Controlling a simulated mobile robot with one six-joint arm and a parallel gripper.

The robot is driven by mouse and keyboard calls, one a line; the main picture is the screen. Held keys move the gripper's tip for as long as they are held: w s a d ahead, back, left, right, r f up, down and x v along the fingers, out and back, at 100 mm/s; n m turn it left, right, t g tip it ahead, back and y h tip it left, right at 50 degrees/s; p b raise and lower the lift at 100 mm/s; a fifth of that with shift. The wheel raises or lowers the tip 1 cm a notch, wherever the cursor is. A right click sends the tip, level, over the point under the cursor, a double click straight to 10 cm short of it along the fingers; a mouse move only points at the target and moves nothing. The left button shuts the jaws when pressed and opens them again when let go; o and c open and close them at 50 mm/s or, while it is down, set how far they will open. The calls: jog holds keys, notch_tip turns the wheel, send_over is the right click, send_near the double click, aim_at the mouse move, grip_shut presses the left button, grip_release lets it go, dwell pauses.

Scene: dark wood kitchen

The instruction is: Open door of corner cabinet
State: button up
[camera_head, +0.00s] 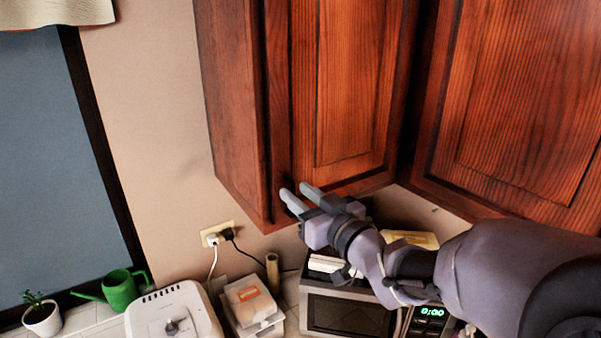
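The corner cabinet (235,110) hangs on the wall in the upper middle, made of reddish-brown wood. Its door (345,85) has a raised panel and looks closed. My gripper (298,194) is at the lower left part of this door, near its left edge. Its two grey fingers point up and left, with a gap between them. I see nothing between the fingers. I cannot tell whether a fingertip touches the wood. No handle is clearly visible. My arm comes in from the lower right.
A second cabinet door (525,110) is at the right. Below are a microwave (345,315), a white appliance (173,315), a stack of containers (250,303), a green watering can (119,291) and a potted plant (42,316). An outlet with cords (218,234) is on the wall. The wall left of the cabinet is clear.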

jog(key=shift+x, duration=1.3)
jog(key=shift+s, duration=0.1)
jog(key=shift+c, duration=0.4)
grip_shut()
